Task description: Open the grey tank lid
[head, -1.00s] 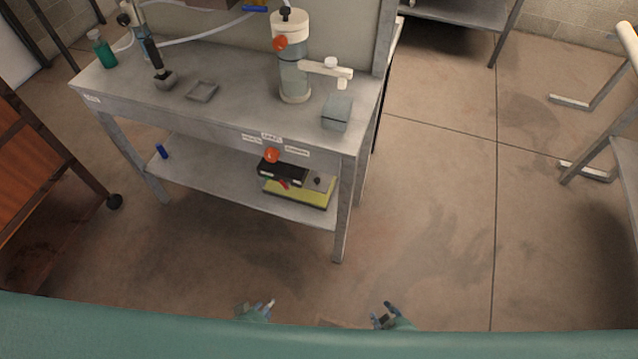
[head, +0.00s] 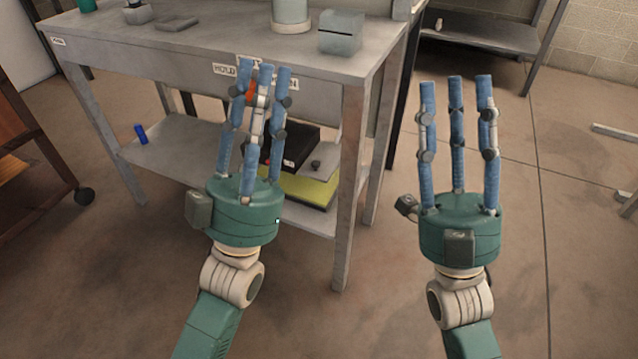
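A small grey box-shaped tank (head: 339,42) stands on the right end of the grey workbench top. A seam runs round it below its upper part, the grey lid (head: 342,20), which looks shut. My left gripper (head: 263,72) is raised in front of the bench, with its blue fingers straight, apart and empty. It lies lower and to the left of the tank in the picture. My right gripper (head: 456,80) is also open and empty, to the right of the bench over the floor. Neither gripper appears to touch the tank.
The workbench (head: 225,45) also bears a cylindrical vessel (head: 290,12), cut off at the top, and a shallow grey tray (head: 178,23). Its lower shelf holds a black and yellow device (head: 300,185) and a blue object (head: 141,133).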

